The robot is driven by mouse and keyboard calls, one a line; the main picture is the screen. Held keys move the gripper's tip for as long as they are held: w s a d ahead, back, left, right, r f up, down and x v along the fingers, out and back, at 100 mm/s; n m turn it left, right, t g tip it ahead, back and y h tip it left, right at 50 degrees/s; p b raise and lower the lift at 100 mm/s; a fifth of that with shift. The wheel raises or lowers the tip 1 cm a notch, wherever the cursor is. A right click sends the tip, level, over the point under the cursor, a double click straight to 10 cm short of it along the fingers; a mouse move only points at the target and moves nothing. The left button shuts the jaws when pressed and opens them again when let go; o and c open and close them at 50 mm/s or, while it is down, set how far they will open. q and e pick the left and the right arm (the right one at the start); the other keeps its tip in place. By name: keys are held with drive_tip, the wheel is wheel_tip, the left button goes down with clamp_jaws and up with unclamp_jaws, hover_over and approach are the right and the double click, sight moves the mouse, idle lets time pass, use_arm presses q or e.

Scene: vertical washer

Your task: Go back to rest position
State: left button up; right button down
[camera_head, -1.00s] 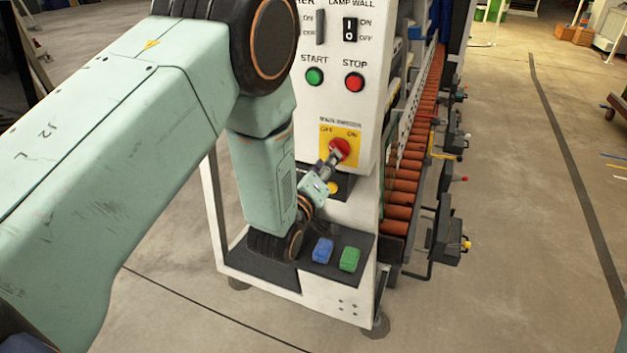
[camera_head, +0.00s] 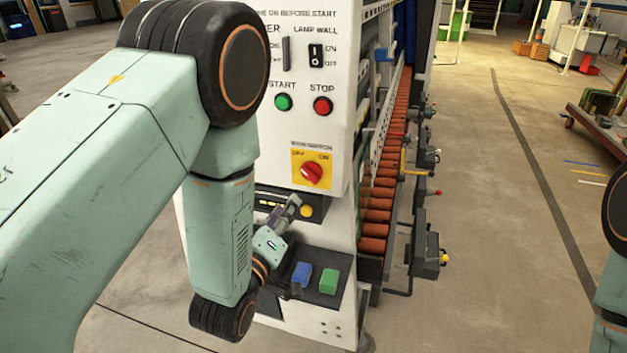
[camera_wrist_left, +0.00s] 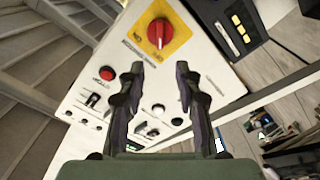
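My left gripper (camera_head: 292,207) is in front of the washer's white control panel (camera_head: 312,120), below the red main switch (camera_head: 312,172) on its yellow plate and apart from it. The left wrist view shows the two fingers of this gripper (camera_wrist_left: 158,85) spread with nothing between them. The red switch also shows there, beyond the fingertips (camera_wrist_left: 159,32). My right arm shows only in part at the right edge of the head view; its gripper is out of view.
The panel has a green START button (camera_head: 283,102), a red STOP button (camera_head: 322,106) and a black lamp switch (camera_head: 316,56). A blue block (camera_head: 302,273) and a green block (camera_head: 328,281) lie on the black shelf. Orange rollers (camera_head: 377,200) run behind.

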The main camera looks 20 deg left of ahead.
use_arm(q)
drive_tip(key=s+a+f+m+g+b, duration=0.1)
drive_tip(key=s+f+m+g+b, duration=0.15)
drive_tip(key=s+f+g, duration=0.6)
drive_tip(key=s+a+f+m+g+b, duration=0.15)
drive_tip(key=s+f+m, duration=0.25)
drive_tip(key=f, duration=1)
drive_tip(key=s+f+m+g+b, duration=0.1)
drive_tip(key=s+f+g+b, duration=0.3)
drive_tip(key=s+f, duration=0.4)
drive_tip(key=s+f+m+g+b, duration=0.1)
drive_tip(key=s+f+g+b, duration=0.3)
drive_tip(key=s+f, duration=0.5)
drive_tip(key=s+b, duration=0.2)
drive_tip(key=s, duration=0.3)
drive_tip(key=shift+s+a+f+y, duration=0.15)
drive_tip(key=shift+s+a+y, duration=0.05)
drive_tip(key=shift+y, duration=0.1)
